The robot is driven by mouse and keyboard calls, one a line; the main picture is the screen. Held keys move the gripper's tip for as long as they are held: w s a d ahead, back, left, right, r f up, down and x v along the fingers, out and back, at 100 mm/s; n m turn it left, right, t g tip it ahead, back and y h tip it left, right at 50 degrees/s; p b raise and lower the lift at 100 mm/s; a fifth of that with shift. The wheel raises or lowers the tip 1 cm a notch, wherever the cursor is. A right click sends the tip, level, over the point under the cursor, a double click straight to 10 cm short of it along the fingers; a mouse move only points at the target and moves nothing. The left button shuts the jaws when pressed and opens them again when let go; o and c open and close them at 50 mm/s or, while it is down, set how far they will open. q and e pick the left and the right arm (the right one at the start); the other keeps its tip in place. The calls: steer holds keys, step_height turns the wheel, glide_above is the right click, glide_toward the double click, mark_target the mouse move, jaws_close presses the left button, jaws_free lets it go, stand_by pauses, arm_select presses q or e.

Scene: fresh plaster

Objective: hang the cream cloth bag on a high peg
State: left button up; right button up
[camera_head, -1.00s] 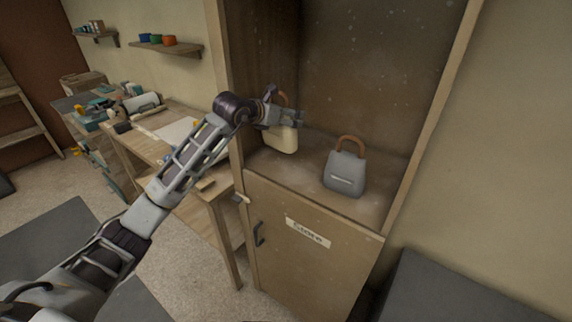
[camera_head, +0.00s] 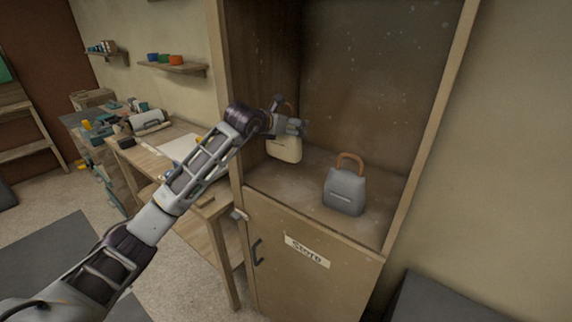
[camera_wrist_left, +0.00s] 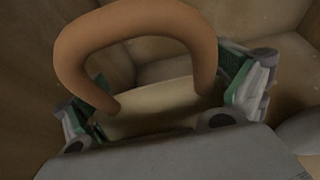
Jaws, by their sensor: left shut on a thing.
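The cream cloth bag (camera_head: 285,150) with a brown loop handle is inside the open upper part of a wooden cabinet (camera_head: 320,256), at its left side. My left gripper (camera_head: 289,126) is shut on it from above and hides part of it. In the left wrist view the brown handle arches in front, the cream body (camera_wrist_left: 150,108) lies behind it, and the left gripper's fingers (camera_wrist_left: 168,92) stand on either side. I cannot tell how far the bag is off the cabinet floor. No peg shows. My right gripper is not in view.
A grey bag (camera_head: 345,191) with a brown handle stands on the cabinet floor, right of the cream bag. Side walls bound the cabinet opening. A cluttered workbench (camera_head: 147,160) and a small wall shelf (camera_head: 173,67) are at the left. The cabinet's upper space looks clear.

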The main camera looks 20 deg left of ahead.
arm_select(q)
step_height(320, 180, down, 3)
steer(key=shift+r, duration=0.1)
steer(key=shift+f, duration=0.7)
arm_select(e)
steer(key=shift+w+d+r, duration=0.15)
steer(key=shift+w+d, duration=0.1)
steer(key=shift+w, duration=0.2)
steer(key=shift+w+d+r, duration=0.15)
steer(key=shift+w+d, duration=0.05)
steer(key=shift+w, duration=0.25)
